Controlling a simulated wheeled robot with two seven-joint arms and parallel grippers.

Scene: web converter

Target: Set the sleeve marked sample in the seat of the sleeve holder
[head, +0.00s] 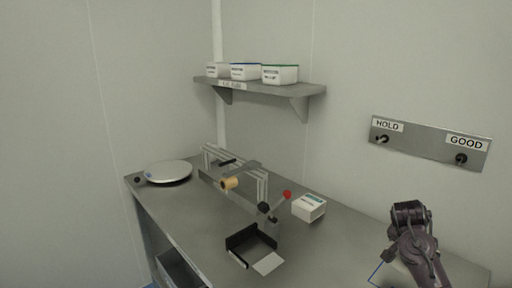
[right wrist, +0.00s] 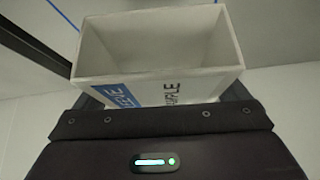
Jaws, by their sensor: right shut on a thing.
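The sleeve marked sample (right wrist: 150,90) is a white, open-ended rectangular box shape in the right wrist view, with dark lettering and a blue label. My right gripper (right wrist: 160,105) is shut on it, and its open end faces up in that view. In the head view my right arm (head: 412,235) is at the lower right; the sleeve cannot be made out clearly there. A black angled bracket with a pale plate (head: 250,245) stands at the table's front edge; it may be the sleeve holder, but I cannot tell for sure. My left gripper is not in view.
A rail frame with a tan roll (head: 230,183) and a red-knobbed lever (head: 287,194) stand behind the bracket. A white box (head: 309,207) is right of the lever. A round pale disc (head: 168,171) is at left. The table (head: 345,245) is clear between box and arm.

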